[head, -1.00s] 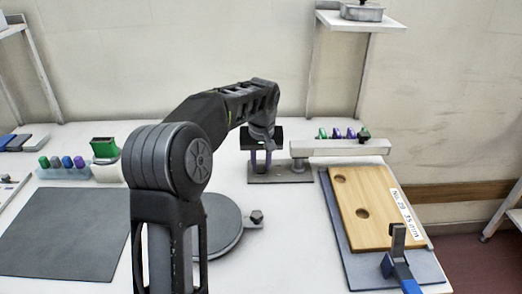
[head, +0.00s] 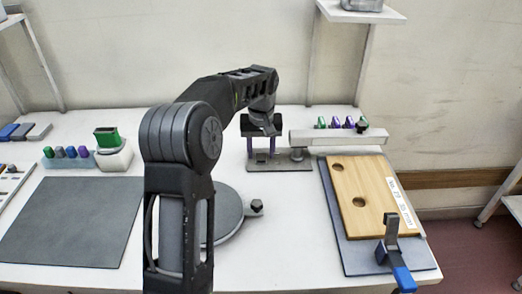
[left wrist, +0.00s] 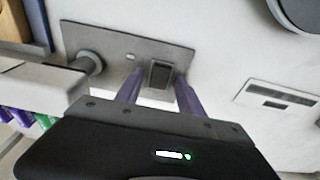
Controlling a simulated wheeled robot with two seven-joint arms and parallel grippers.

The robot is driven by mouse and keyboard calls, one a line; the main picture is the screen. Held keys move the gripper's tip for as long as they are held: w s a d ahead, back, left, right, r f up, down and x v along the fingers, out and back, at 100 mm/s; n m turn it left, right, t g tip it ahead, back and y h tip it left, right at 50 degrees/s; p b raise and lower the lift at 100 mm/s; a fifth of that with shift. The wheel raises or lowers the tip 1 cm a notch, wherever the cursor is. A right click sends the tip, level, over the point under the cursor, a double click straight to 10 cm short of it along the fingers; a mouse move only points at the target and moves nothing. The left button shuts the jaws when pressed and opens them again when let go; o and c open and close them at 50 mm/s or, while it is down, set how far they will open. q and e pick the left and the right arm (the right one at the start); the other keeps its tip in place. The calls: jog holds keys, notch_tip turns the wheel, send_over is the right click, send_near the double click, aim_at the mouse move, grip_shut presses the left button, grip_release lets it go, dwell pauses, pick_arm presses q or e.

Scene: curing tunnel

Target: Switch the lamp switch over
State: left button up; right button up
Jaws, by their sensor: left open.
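The lamp switch is a small dark rocker (left wrist: 160,75) on a grey base plate (left wrist: 115,45), seen in the left wrist view. In the head view the plate (head: 300,164) lies at the back middle of the table, and my gripper hides the switch. My left gripper (head: 261,149) points down over the plate, open, with purple fingers. In the left wrist view my left gripper (left wrist: 160,82) has one finger on each side of the rocker. I cannot tell whether the fingers touch it or the plate. My right gripper is not in view.
A post on the plate carries a long pale bar (head: 340,138) to the right. A wooden board (head: 372,200) with a blue-handled clamp (head: 393,250) lies at right. A round grey disc (head: 228,215) is partly behind my arm. A dark mat (head: 75,220) lies at left.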

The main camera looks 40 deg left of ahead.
aim_at(261, 159)
pick_arm(q)
notch_tip(261, 159, up, 8)
jog(key=shift+s+d+f, duration=0.15)
jog(key=shift+s+d, duration=0.15)
jog(key=shift+s, duration=0.1)
dwell(0.6)
